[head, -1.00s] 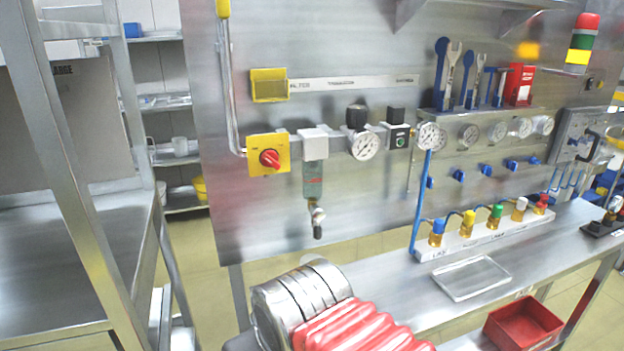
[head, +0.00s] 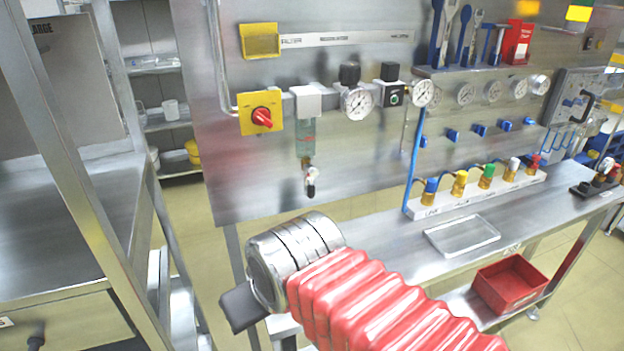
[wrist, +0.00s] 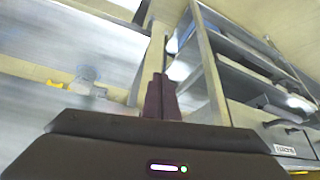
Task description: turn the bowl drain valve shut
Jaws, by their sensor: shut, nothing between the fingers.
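The bowl drain valve (head: 310,181) is a small fitting with a dark lower end, hanging under the clear greenish filter bowl (head: 305,138) on the steel panel. It is too small to tell the position of its handle. My gripper (head: 236,306) shows in the head view only as a dark block, low and left of the valve and apart from it. In the wrist view my gripper (wrist: 161,97) has its two dark fingers together and empty. A pale blurred shape at the left there may be the bowl; the valve cannot be made out.
A yellow plate with a red rotary switch (head: 262,117) is left of the bowl, a gauge (head: 357,102) right of it. The bench (head: 370,225) bears a clear tray (head: 462,236). A steel rack (head: 75,150) stands at the left.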

